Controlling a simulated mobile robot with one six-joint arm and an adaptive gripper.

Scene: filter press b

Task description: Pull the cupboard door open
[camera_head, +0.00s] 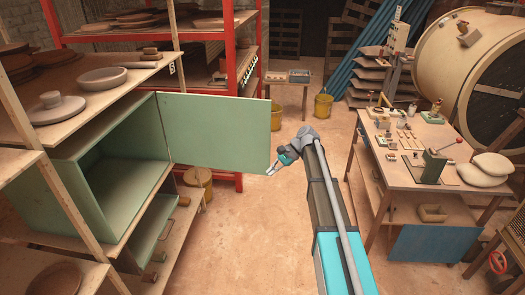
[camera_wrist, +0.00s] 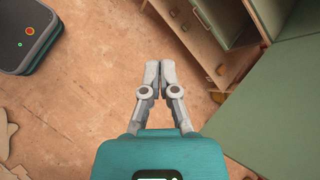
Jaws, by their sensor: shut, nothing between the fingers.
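The pale green cupboard door (camera_head: 217,131) stands wide open, swung out to the right from the green cupboard (camera_head: 105,180), whose inside looks empty. My gripper (camera_head: 272,172) is at the door's free lower right corner, close to its edge; I cannot tell whether it touches. In the wrist view my gripper (camera_wrist: 160,68) has its fingers together with nothing between them. The green door (camera_wrist: 275,115) fills the right side of that view, beside the fingers. No handle on the door can be made out.
Wooden shelves with plates and lids (camera_head: 102,78) stand at the left. A red rack (camera_head: 238,60) is behind the door. A workbench (camera_head: 405,175) with tools stands at the right. Open floor (camera_head: 245,245) lies between. Yellow buckets (camera_head: 323,106) stand at the back.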

